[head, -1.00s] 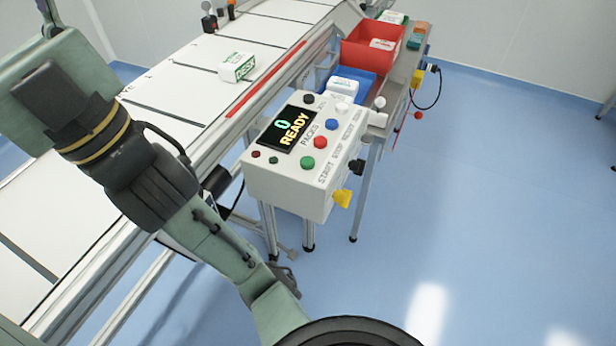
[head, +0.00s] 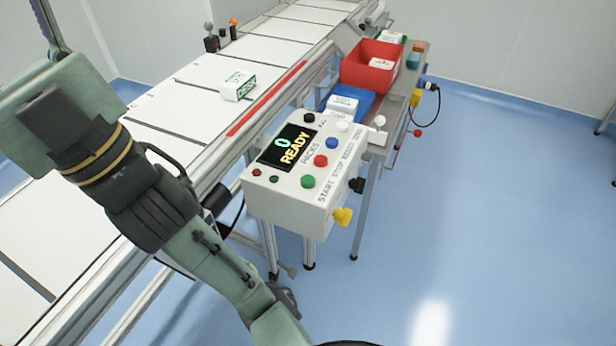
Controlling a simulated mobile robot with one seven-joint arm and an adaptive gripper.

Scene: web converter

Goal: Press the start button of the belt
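The control box (head: 285,205) stands beside the belt in the middle of the head view. Its green button (head: 308,181) is the one at the START end of the printed row of labels. A red button (head: 320,161), a blue button (head: 331,143) and a white button (head: 342,127) follow it towards the back. The display (head: 288,147) reads 0 and READY, with PACKS printed beside it. The belt (head: 175,105) runs behind the box. My arm fills the left side and leaves the picture at the top left. My gripper is out of view. Nothing covers the green button.
A white and green pack (head: 238,87) lies on the belt. A red bin (head: 368,68) and a blue tray (head: 352,103) stand behind the box. A yellow knob (head: 343,216) and a black knob (head: 357,186) stick out of its side. The blue floor (head: 480,210) at the right is clear.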

